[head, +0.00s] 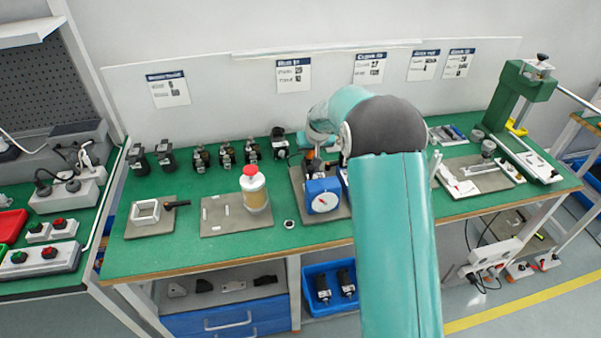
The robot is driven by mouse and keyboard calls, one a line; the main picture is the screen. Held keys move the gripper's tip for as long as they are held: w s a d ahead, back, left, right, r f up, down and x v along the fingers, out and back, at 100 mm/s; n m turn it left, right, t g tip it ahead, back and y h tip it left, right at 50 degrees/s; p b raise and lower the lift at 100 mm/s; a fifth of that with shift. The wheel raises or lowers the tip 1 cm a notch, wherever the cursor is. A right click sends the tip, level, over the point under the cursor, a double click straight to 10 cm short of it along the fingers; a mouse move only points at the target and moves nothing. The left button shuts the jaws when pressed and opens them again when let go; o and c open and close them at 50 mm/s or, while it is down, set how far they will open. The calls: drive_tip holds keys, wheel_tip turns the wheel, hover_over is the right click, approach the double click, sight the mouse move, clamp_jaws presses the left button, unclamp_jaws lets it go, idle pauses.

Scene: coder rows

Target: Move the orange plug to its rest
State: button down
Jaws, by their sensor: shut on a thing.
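My teal arm reaches over the green bench, and its dark elbow hides part of the middle. My gripper (313,165) points down just above a blue device with a white dial (322,199) on a grey mat. A small orange piece, seemingly the orange plug (309,154), shows at the gripper, which is shut on it. Its lower end is too small and covered to make out, and I cannot tell whether it touches the blue device. I cannot make out the plug's rest.
A bottle with a red cap (254,188) stands left of the blue device. Several dark parts (227,155) line the back. A white square frame (146,212) lies on the left mat. A green press (520,90) stands at the right. The bench's front left is clear.

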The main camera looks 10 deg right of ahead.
drive_tip(key=shift+r, duration=0.2)
drive_tip(key=shift+r, duration=2.2)
drive_tip(key=shift+r, duration=1.45)
drive_tip(key=s+a, duration=0.5)
drive_tip(key=s, duration=0.4)
drive_tip(key=s+a, duration=0.6)
drive_tip(key=s, duration=0.3)
drive_tip(key=shift+s, duration=0.4)
drive_tip(key=shift+f, duration=5.65)
drive_tip(key=shift+f, duration=0.1)
